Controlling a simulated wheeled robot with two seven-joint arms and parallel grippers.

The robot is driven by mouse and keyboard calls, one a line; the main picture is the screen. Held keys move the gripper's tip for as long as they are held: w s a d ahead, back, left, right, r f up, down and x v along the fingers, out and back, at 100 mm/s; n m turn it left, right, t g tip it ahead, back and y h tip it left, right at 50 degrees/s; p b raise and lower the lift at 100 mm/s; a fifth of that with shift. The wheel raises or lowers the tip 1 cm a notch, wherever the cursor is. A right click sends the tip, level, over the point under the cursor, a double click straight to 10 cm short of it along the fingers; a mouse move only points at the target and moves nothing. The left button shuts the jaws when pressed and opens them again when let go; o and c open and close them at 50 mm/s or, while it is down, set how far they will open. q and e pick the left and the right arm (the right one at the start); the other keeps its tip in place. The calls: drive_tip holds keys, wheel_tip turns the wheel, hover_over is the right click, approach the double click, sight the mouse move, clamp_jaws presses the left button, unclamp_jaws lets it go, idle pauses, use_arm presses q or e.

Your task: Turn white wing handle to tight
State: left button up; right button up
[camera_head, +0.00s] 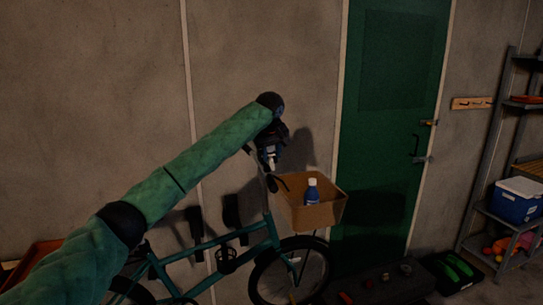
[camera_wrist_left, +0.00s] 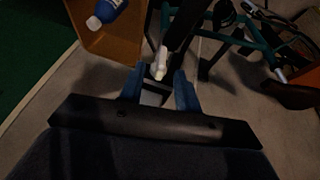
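The white wing handle (camera_wrist_left: 159,65) shows in the left wrist view as a small pale lever on a dark bicycle part, just beyond and between my fingertips. My left gripper (camera_wrist_left: 159,84) has its two blue fingers apart, one on each side of the handle's line, with a visible gap between them. I cannot tell whether either finger touches the handle. In the head view my left gripper (camera_head: 269,157) hangs fingers down above the front of the teal bicycle (camera_head: 205,248), beside its basket. The handle is small and partly hidden there. My right gripper is out of view.
A tan basket (camera_head: 325,214) with a blue bottle (camera_head: 312,191) in it sits right of the gripper. A green door (camera_head: 385,130) is behind. A metal shelf (camera_head: 480,215) with a blue cooler (camera_head: 516,200) stands at the right. Low dark items lie near the door.

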sight(271, 158)
use_arm(q)
drive_tip(key=x, duration=0.2)
drive_tip(key=p+x, duration=0.1)
drive_tip(key=x, duration=0.1)
drive_tip(key=shift+w+a+r, duration=0.1)
drive_tip(key=shift+w+a, duration=0.15)
drive_tip(key=shift+w, duration=0.15)
drive_tip(key=shift+s+d, duration=0.2)
drive_tip(key=shift+s, duration=0.15)
drive_tip(key=shift+w+a, duration=0.1)
drive_tip(key=shift+w, duration=0.2)
drive_tip(key=shift+c, duration=0.4)
clamp_jaws()
